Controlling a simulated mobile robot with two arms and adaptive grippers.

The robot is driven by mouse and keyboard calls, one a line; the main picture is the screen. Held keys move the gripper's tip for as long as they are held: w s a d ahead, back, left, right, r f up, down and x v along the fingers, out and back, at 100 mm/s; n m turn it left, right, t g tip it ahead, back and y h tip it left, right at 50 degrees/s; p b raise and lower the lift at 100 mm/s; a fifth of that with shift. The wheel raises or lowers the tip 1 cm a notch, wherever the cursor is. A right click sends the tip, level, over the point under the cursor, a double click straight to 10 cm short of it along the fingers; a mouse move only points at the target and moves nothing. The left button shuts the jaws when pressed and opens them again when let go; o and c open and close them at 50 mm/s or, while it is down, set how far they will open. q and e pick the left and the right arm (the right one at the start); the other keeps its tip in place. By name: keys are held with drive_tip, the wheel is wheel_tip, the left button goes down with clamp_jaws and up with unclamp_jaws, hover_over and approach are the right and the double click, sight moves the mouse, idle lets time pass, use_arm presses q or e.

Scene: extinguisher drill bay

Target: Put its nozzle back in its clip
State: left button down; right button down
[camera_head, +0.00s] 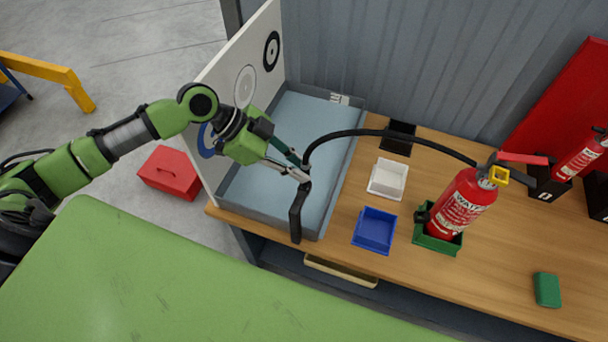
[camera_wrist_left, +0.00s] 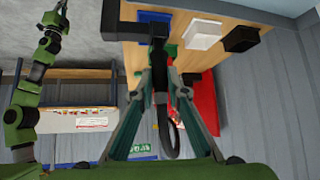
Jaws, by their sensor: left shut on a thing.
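The red fire extinguisher (camera_head: 461,203) stands, tilted in the picture, in a green holder (camera_head: 437,238) on the wooden bench. Its black hose (camera_head: 375,133) arcs from the valve head over to the left. The nozzle hangs down from the fingers. In the left wrist view the nozzle (camera_wrist_left: 137,33) sits between the fingertips (camera_wrist_left: 160,72). A small black part (camera_head: 423,216) on the extinguisher's left side may be the clip; I cannot tell.
A blue bin (camera_head: 375,230), a white bin (camera_head: 387,179) and a green block (camera_head: 547,290) lie on the bench. Another extinguisher (camera_head: 580,155) stands at right. A red toolbox (camera_head: 170,172) is on the floor.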

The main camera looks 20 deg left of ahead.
use_arm(q)
drive_tip(key=shift+r+p, duration=1.35)
drive_tip(key=shift+r, duration=0.45)
drive_tip(key=w+d+p, duration=0.1)
drive_tip(key=w+d, duration=0.3)
drive_tip(key=d, duration=1.1)
drive_tip(key=w+d+p, duration=0.1)
drive_tip(key=w+d, duration=0.3)
drive_tip(key=d, duration=1.1)
wheel_tip(320, 180, down, 16)
drive_tip(key=b, duration=1.1)
drive_tip(key=shift+d+r, duration=0.1)
